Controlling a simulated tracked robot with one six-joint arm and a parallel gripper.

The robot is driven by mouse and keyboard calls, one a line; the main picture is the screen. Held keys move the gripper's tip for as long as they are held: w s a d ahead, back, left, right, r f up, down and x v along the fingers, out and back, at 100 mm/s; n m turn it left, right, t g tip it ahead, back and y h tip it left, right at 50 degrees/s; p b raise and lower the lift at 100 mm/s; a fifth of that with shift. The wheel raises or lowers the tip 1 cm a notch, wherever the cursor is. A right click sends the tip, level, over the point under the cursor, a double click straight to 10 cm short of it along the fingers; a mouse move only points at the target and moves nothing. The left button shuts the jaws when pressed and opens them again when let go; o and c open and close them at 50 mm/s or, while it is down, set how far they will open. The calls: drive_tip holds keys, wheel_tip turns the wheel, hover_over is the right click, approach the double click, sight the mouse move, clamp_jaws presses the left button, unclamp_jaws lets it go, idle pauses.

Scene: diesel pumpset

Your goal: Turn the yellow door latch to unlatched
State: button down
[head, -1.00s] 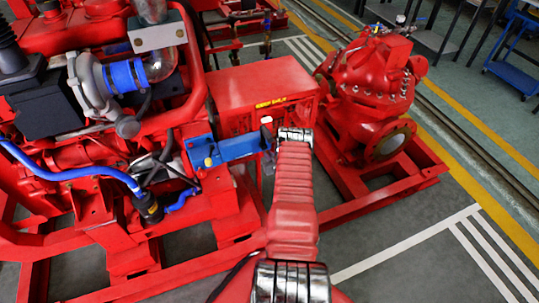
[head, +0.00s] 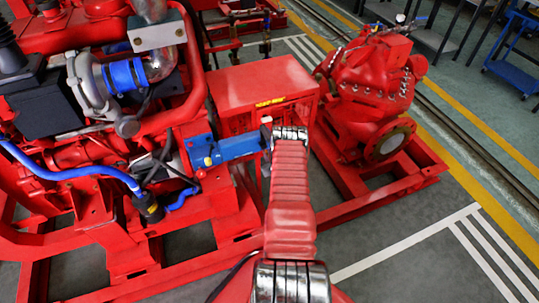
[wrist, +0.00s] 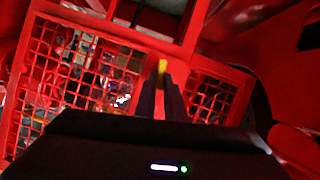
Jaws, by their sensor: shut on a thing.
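The yellow door latch (wrist: 162,66) shows in the wrist view as a small upright yellow piece at the tips of my dark gripper fingers (wrist: 163,84). The fingers are close together and shut on it. It sits between two red mesh door panels, in front of a plain red strip. Most of the latch is hidden by the fingers, so its exact angle is hard to tell. In the head view, my red arm reaches toward the red cabinet (head: 262,82), and my fingers and the latch are hidden there.
A left mesh panel (wrist: 75,72) and a right mesh panel (wrist: 213,97) flank the fingers. Red structure closes in at the right of the wrist view. In the head view, the engine's pipes are left of my arm and a red pump (head: 372,85) is right. Grey floor is clear at lower right.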

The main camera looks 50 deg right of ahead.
drive_tip(key=shift+w+a+f+n+h, duration=0.25)
drive_tip(key=shift+n+h, duration=0.85)
drive_tip(key=shift+n, duration=0.95)
drive_tip(key=shift+w+a+f+n+h, duration=0.15)
drive_tip(key=shift+a+f+n+h, duration=0.15)
drive_tip(key=shift+n+h, duration=1.25)
drive_tip(key=shift+w+a+f+n+h, duration=0.3)
drive_tip(key=shift+n+h, duration=0.35)
drive_tip(key=shift+n, duration=1.85)
drive_tip(key=shift+s, duration=0.1)
drive_tip(key=shift+f, duration=0.1)
drive_tip(key=c, duration=2.3)
unclamp_jaws()
drive_tip(key=o, duration=0.5)
drive_tip(key=shift+s+d, duration=0.1)
drive_tip(key=shift+d, duration=0.05)
drive_tip(key=shift+c, duration=0.2)
